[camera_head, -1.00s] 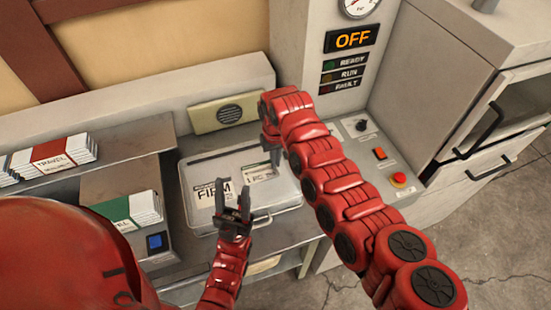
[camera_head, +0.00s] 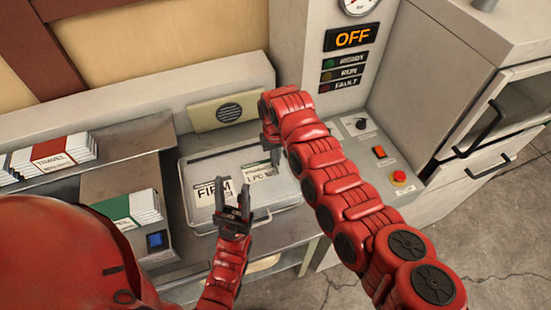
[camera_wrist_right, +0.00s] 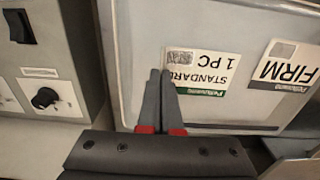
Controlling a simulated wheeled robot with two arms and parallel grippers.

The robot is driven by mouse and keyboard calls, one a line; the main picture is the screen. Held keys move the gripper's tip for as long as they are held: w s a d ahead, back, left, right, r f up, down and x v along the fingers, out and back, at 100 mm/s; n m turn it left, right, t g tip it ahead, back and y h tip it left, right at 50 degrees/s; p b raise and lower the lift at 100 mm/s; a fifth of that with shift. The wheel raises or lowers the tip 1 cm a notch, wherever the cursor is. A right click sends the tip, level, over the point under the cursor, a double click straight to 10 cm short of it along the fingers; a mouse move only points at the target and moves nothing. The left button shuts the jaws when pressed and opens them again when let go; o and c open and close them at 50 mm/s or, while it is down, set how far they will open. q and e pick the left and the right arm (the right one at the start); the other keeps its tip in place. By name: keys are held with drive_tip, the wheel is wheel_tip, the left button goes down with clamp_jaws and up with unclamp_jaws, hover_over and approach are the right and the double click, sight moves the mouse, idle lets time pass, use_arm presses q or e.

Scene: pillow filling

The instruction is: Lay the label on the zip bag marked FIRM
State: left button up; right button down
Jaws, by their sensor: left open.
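The grey zip bag (camera_head: 283,190) lies flat on the bench, with a white FIRM print (camera_head: 211,191) on its left part. The print also shows in the right wrist view (camera_wrist_right: 290,68). A white label (camera_head: 261,173) reading STANDARD 1 PC is at the bag's face, right of the print; in the right wrist view (camera_wrist_right: 200,70) it looks nearly flat. My right gripper (camera_wrist_right: 160,74) is shut with its fingertips at the label's edge, seemingly pinching it. My left gripper (camera_head: 233,189) is open and empty above the bag's front, partly covering the FIRM print.
A green-and-white stack (camera_head: 135,208) sits on a device at the left. A red-and-white TRAVEL stack (camera_head: 55,155) lies on the shelf behind it. A speaker box (camera_head: 228,112) stands behind the bag. A control panel with a red button (camera_head: 399,177) is at the right.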

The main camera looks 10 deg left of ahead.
drive_tip(key=shift+f, duration=0.35)
drive_tip(key=c, duration=1)
unclamp_jaws()
drive_tip(key=shift+r, duration=0.15)
drive_tip(key=shift+r, duration=1.1)
drive_tip(key=shift+r+p, duration=0.45)
drive_tip(key=shift+r, duration=1.85)
